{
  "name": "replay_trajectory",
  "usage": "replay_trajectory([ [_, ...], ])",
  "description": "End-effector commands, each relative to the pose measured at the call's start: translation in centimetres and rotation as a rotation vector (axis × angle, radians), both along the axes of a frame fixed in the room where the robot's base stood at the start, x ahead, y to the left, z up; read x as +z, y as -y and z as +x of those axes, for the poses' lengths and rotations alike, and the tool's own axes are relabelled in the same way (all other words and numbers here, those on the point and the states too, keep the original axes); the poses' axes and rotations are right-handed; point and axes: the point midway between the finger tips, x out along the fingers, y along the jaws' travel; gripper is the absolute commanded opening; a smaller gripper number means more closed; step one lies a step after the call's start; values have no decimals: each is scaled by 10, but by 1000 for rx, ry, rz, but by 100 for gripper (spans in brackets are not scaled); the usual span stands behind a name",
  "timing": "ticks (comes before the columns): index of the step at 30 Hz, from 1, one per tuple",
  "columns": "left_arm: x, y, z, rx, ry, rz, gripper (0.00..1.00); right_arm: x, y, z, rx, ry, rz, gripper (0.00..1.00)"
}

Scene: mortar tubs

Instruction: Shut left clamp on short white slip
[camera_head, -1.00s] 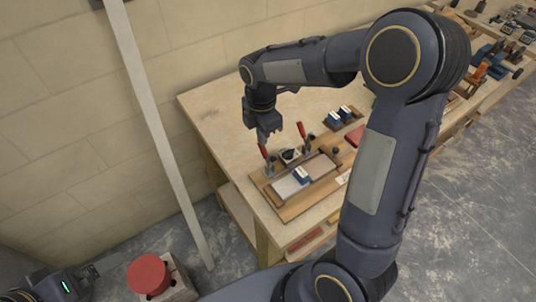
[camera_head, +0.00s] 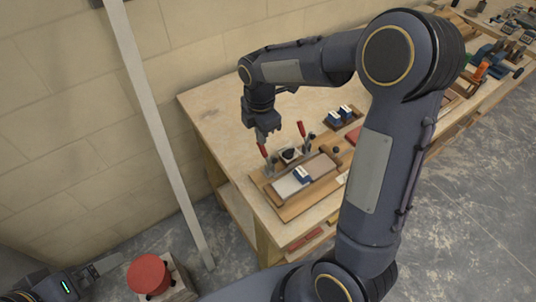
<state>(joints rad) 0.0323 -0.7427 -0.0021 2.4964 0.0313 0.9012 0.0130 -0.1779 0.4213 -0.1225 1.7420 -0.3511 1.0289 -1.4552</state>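The left clamp (camera_head: 263,151), with an upright red handle, stands at the back left of a wooden fixture board (camera_head: 291,211) on the bench. A second red-handled clamp (camera_head: 301,130) stands to its right. A white slip (camera_head: 284,187) lies on the board in front of the clamps, with a blue-and-white block (camera_head: 302,174) at its right end. My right gripper (camera_head: 267,136) points down just above and behind the left clamp's handle; contact and finger gap are unclear. My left gripper (camera_head: 106,265) is at the lower left, away from the bench, its finger gap unclear.
More blue-and-white blocks (camera_head: 340,114) sit in a holder behind the board. A red round-topped object (camera_head: 149,274) is at the lower left. A pale upright post (camera_head: 157,130) stands left of the workbench (camera_head: 205,104). The bench's back left is clear.

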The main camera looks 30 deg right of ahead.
Motion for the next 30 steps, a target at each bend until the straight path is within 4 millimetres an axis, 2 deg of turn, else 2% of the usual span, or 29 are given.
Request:
replay_trajectory([
  [6, -4, 0, 0, 0, 0, 0, 100, -10, -1, 3, 0, -8, -1, 0],
  [20, -5, 0, 0, 0, 0, 0, 100, -11, -1, 5, 0, -6, -1, 0],
  [30, -12, 0, 0, 0, 0, 0, 100, -23, -1, 10, 0, -6, -1, 0],
])
